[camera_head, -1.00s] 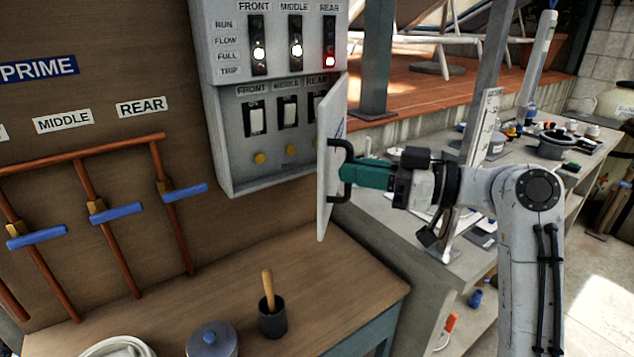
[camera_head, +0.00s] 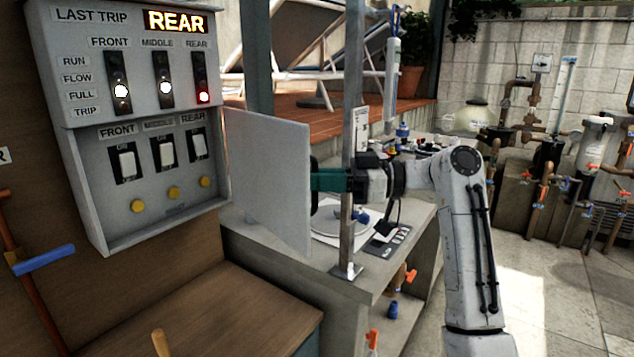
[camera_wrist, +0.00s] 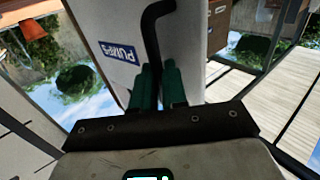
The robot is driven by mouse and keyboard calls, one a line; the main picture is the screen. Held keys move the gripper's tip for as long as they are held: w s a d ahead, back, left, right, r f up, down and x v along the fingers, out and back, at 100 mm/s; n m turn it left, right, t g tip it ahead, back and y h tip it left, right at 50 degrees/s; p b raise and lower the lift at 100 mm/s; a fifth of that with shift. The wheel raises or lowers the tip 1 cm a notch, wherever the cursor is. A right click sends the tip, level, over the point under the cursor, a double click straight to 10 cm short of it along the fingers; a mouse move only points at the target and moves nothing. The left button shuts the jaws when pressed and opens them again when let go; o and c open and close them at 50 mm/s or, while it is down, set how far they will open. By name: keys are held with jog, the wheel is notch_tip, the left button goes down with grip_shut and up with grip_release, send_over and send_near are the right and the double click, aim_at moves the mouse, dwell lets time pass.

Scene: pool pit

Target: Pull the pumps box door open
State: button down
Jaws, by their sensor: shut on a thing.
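The pumps box (camera_head: 88,150) hangs on the wooden wall at the left in the head view. Its door (camera_head: 270,175) is swung wide open on the right side, so the lower switches and yellow buttons are uncovered. In the wrist view my gripper's green fingers (camera_wrist: 158,85) are shut on the black door handle (camera_wrist: 155,22). A blue PUMPS label (camera_wrist: 118,52) is on the door face beside the handle. In the head view the handle is mostly hidden.
A metal post (camera_head: 350,130) stands close behind my gripper. A grey bench (camera_head: 400,230) with several items lies beyond it. A wooden counter (camera_head: 230,310) is below the box. Paved floor (camera_head: 570,290) is open at the right.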

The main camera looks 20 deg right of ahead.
jog(key=shift+w+a+f, duration=0.15)
jog(key=shift+w+a, duration=0.05)
jog(key=shift+a, duration=0.25)
jog(key=c, duration=1.4)
grip_release()
jog(key=shift+w+a+f, duration=0.1)
jog(key=shift+a, duration=0.2)
jog(key=shift+o, duration=1.2)
jog(key=shift+d, duration=0.1)
jog(key=shift+d, duration=0.25)
